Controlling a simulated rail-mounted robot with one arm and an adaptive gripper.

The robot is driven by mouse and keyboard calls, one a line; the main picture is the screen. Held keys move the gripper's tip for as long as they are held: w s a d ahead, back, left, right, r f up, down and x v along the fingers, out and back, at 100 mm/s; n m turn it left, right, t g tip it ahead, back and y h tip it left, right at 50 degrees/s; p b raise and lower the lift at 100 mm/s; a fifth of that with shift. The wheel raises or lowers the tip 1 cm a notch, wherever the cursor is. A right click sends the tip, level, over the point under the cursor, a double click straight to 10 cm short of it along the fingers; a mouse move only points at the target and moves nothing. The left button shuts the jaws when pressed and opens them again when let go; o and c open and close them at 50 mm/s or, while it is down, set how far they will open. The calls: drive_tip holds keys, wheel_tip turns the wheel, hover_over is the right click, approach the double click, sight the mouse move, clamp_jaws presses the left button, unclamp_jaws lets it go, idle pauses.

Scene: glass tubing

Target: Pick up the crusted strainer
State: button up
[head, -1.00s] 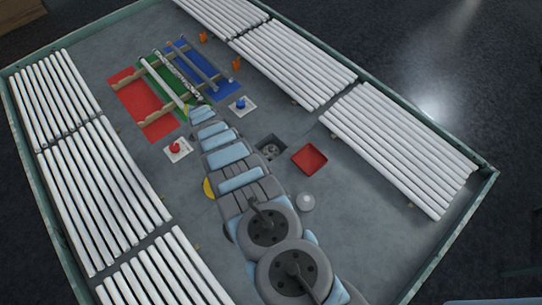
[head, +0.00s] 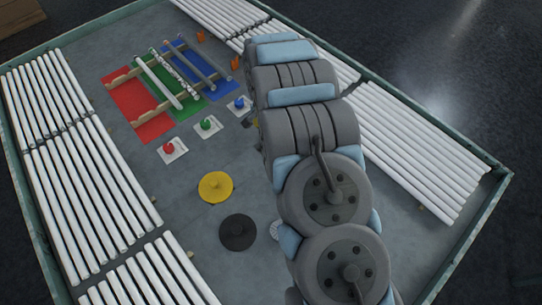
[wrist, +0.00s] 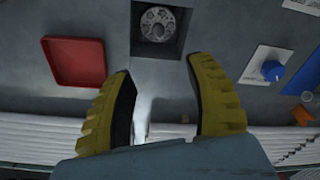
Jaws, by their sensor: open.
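The strainer, a round grey disc with holes and a mottled surface (wrist: 160,22), sits in a dark square recess at the top of the wrist view. In the head view my arm hides it. My gripper (wrist: 158,70) is open and empty, with its two yellow ridged fingers spread apart below the recess in the wrist view. The strainer lies beyond the fingertips, not between them. The gripper itself is hidden behind my arm in the head view.
A red tray (wrist: 76,62) lies left of the recess and a blue knob on a white plate (wrist: 272,70) right. White tubes (head: 75,190) line the sides.

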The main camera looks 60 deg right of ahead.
drive_tip(key=f+b, duration=0.1)
drive_tip(key=f, duration=0.2)
drive_tip(key=f+b, duration=0.2)
drive_tip(key=f, duration=0.2)
drive_tip(key=d+f+b, duration=0.1)
drive_tip(key=f+b, duration=0.1)
drive_tip(key=f, duration=0.2)
drive_tip(key=shift+s+d+f, duration=0.1)
drive_tip(key=shift+s+f, duration=0.05)
drive_tip(key=shift+f, duration=0.05)
drive_tip(key=shift+d+f+b, duration=0.15)
drive_tip(key=shift+f+b, duration=0.1)
drive_tip(key=shift+b, duration=0.1)
wheel_tip(320, 180, down, 5)
drive_tip(key=b, duration=0.3)
drive_tip(key=shift+r, duration=0.2)
drive_tip(key=shift+d+f+b, duration=0.15)
drive_tip(key=shift+f+b, duration=0.25)
drive_tip(key=shift+b, duration=0.1)
drive_tip(key=shift+r, duration=0.1)
clamp_jaws()
